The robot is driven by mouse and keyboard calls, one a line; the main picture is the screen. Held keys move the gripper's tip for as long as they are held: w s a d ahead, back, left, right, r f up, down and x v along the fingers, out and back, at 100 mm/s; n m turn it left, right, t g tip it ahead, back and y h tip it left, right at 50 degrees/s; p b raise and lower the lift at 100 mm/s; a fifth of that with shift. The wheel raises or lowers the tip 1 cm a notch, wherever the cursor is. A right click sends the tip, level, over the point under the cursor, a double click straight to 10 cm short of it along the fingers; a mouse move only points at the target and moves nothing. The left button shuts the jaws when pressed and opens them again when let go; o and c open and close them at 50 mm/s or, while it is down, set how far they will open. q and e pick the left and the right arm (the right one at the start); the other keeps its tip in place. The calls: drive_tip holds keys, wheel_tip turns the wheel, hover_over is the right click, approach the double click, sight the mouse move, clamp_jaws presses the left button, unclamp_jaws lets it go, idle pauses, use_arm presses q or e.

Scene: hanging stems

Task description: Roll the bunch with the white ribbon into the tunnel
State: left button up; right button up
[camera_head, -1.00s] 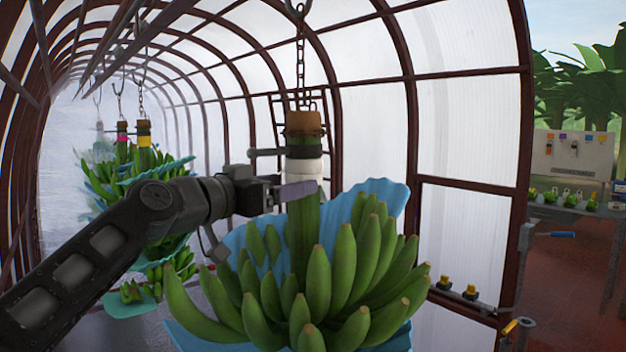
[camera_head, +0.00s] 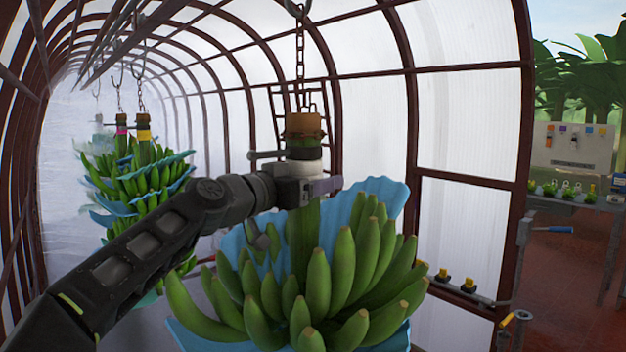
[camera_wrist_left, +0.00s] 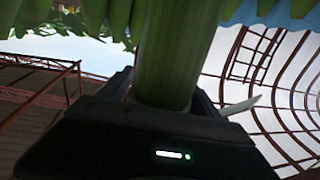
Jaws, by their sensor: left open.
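The near bunch of green bananas (camera_head: 320,280) hangs upright from a chain, with a blue sheet behind and under its fruit. The white ribbon (camera_head: 304,167) is wrapped round its stem below a dark band and a brown cap. My left gripper (camera_head: 308,188) is at the stem, at or just below the ribbon, and partly hides it. In the left wrist view the thick green stem (camera_wrist_left: 178,60) stands between the open fingers. Whether either finger touches it I cannot tell. The tunnel (camera_head: 235,75) of dark red hoops and pale sheeting curves away to the back left.
Other bunches (camera_head: 145,180) hang farther inside the tunnel at left, with pink and yellow ribbons. A bench with several small green items (camera_head: 565,193) and a tagged board (camera_head: 573,147) stands at right. A blue-handled tool (camera_head: 555,229) sticks out near the tunnel's frame.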

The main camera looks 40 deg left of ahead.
use_arm(q)
clamp_jaws()
idle(0.7)
